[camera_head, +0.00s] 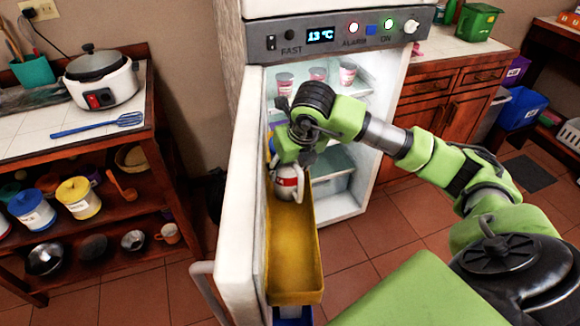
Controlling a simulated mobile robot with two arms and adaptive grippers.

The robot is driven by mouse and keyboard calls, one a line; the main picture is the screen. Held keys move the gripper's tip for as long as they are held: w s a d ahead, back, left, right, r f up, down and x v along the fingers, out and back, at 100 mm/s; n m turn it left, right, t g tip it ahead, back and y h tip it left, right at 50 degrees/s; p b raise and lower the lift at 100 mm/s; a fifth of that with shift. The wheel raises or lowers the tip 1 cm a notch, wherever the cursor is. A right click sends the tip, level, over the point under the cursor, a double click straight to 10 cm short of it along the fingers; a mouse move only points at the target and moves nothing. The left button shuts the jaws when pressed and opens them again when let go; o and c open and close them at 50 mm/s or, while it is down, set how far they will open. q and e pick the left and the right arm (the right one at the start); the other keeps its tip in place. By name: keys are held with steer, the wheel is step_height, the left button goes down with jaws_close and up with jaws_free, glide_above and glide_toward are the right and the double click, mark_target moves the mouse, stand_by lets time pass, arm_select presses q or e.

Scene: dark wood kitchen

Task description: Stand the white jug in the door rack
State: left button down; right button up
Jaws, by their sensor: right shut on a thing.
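The white jug (289,184) has a red band and stands or hangs at the far part of the yellow door rack (293,250). My right gripper (292,165) reaches over the open fridge door and is shut on the jug from above. The gripper and wrist hide the jug's upper part. I cannot tell whether the jug's base touches the rack floor. The near part of the rack is empty. My left gripper is not in view.
The fridge door (237,220) stands open, its handle (207,285) toward me. Several cups stand on the fridge's upper shelf (357,88). A wooden shelf unit with a white cooker (103,82) is at left. Cabinets (445,100) stand at right. Tiled floor shows between.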

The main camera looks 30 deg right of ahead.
steer(key=o, duration=1.5)
steer(key=shift+o, duration=0.2)
steer(key=v, duration=1.2)
steer(key=shift+r, duration=0.15)
steer(key=shift+w, duration=0.1)
